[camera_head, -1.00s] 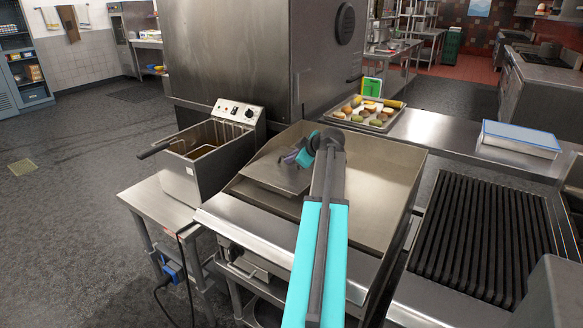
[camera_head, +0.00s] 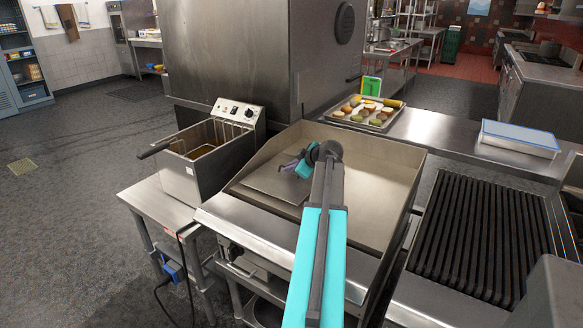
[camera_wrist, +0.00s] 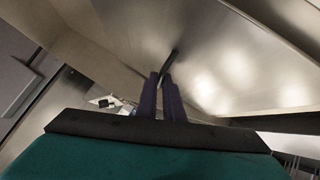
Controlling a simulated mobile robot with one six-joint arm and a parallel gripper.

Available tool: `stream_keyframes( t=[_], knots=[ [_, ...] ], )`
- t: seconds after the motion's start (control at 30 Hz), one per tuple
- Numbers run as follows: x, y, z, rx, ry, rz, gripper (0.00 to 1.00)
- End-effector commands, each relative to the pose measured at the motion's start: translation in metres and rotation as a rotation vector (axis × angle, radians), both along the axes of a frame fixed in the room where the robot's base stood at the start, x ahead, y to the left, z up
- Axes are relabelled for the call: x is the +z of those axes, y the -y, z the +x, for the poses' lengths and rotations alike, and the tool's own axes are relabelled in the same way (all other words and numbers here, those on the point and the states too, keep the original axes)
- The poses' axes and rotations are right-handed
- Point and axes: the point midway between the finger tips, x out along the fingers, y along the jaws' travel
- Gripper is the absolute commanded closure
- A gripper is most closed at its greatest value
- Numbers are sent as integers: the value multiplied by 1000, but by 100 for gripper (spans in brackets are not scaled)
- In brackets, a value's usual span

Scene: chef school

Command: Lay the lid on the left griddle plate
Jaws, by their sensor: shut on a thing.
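The lid (camera_head: 268,184) is a flat, square steel plate over the left part of the griddle plate (camera_head: 372,190). It looks level and very close to the surface; I cannot tell whether it rests fully on it. My gripper (camera_head: 289,164) is above the lid and shut on its handle. In the wrist view, the gripper's purple fingers (camera_wrist: 162,98) close around the thin, dark handle (camera_wrist: 168,64). Bright steel fills the area beyond them. My arm hides part of the griddle and the lid's right side.
A deep fryer (camera_head: 208,160) stands close on the left of the griddle. A ribbed grill (camera_head: 480,235) is on the right. A tray of food (camera_head: 348,122) and a blue-lidded box (camera_head: 518,140) sit on the counter behind. The griddle's right half is clear.

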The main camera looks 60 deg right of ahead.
Motion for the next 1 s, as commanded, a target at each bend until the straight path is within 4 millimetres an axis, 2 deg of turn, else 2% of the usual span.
stream_keyframes(
  t=[0.13, 0.2, 0.27, 0.7, 1.0],
  knots=[
    [1, 0, 0, 0, 1, -1, 100],
    [0, 0, 0, 0, -1, 1, 84],
    [0, 0, 0, 0, -1, 1, 74],
    [2, -2, -2, 1, 0, -1, 74],
    [20, -11, -25, -1, 0, -2, 74]
  ],
)
